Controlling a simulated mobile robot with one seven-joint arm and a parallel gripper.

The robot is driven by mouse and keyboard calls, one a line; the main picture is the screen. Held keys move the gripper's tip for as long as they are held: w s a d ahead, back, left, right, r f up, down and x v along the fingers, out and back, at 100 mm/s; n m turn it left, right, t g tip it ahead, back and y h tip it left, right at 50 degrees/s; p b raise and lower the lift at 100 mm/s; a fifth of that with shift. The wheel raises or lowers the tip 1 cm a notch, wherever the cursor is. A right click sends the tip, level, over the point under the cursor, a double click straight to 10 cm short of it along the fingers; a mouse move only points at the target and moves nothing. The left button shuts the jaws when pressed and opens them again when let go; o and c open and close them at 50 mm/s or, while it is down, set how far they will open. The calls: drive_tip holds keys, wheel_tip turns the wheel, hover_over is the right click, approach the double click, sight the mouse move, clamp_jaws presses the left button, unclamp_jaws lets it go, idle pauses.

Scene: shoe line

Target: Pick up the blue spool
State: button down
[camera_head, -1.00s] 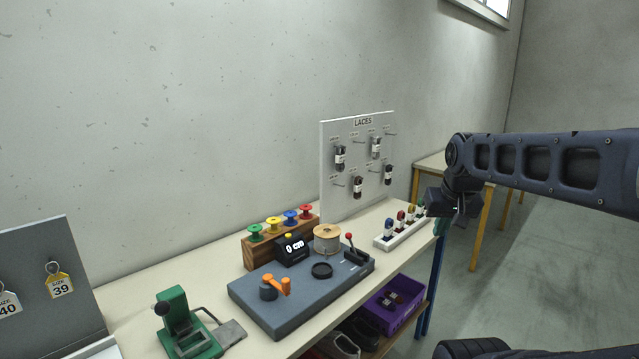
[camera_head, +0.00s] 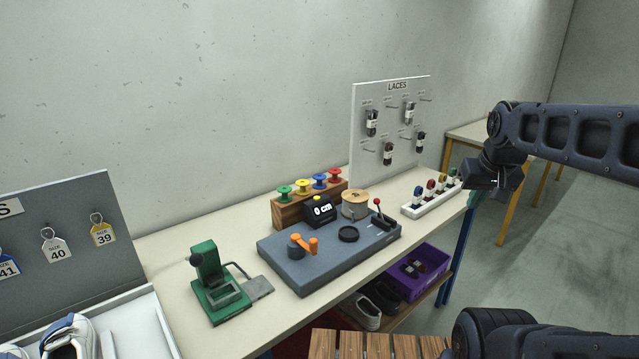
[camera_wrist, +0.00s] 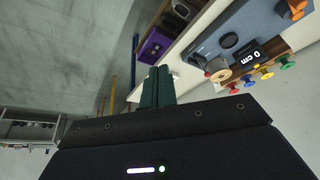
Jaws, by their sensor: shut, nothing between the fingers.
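The blue spool (camera_head: 319,181) stands on a wooden block on the bench, between a yellow spool (camera_head: 303,187) and a red spool (camera_head: 335,175). It also shows in the wrist view (camera_wrist: 250,83), in the row of spools at the right. My gripper (camera_head: 474,199) is off the right end of the bench, well apart from the spool. In the wrist view its dark green fingers (camera_wrist: 158,86) are shut together with nothing between them.
A green spool (camera_head: 285,192) ends the row. In front are a grey winding machine (camera_head: 290,263) with a counter, an orange crank and a lever. A lace board (camera_head: 362,150), a white rack (camera_head: 432,205) and a green press (camera_head: 215,285) also stand on the bench. A purple bin (camera_head: 435,262) sits below.

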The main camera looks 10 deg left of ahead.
drive_tip(key=c, duration=2.1)
unclamp_jaws()
drive_tip(key=o, duration=1.6)
